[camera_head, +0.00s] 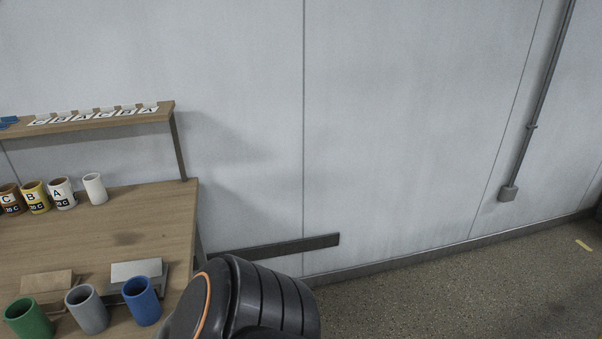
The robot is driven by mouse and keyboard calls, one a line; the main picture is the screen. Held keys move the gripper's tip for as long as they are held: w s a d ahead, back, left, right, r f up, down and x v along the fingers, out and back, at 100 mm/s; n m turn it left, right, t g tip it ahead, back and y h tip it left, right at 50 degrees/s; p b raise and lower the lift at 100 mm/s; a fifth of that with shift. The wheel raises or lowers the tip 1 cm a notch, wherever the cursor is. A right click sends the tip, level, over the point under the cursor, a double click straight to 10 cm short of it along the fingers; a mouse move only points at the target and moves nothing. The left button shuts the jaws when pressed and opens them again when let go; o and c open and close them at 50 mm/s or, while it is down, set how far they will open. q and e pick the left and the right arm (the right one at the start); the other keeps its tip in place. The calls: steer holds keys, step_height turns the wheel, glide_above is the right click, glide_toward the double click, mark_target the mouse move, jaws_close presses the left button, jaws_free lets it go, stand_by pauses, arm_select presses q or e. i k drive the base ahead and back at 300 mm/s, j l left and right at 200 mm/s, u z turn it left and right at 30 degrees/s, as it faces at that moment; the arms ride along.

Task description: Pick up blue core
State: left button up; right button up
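The blue core (142,301) is a hollow cylinder standing upright near the front right of the wooden table (150,222), in the lower left of the head view. A grey core (87,309) stands just left of it, and a green core (28,319) stands further left. A black arm link of mine with an orange ring is at the bottom centre, just right of the blue core in the picture. Neither of my grippers shows in this view. Nothing visible holds the blue core.
Behind the cores are small stands with a white block (136,271) and a brown block (47,281). Labelled cups, including a yellow one (36,197), and a plain white cup (95,188) line the table's back. A shelf (110,121) with lettered cards is above. Open floor lies right.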

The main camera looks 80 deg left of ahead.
mark_target(138, 292)
steer(key=u, duration=3.6)
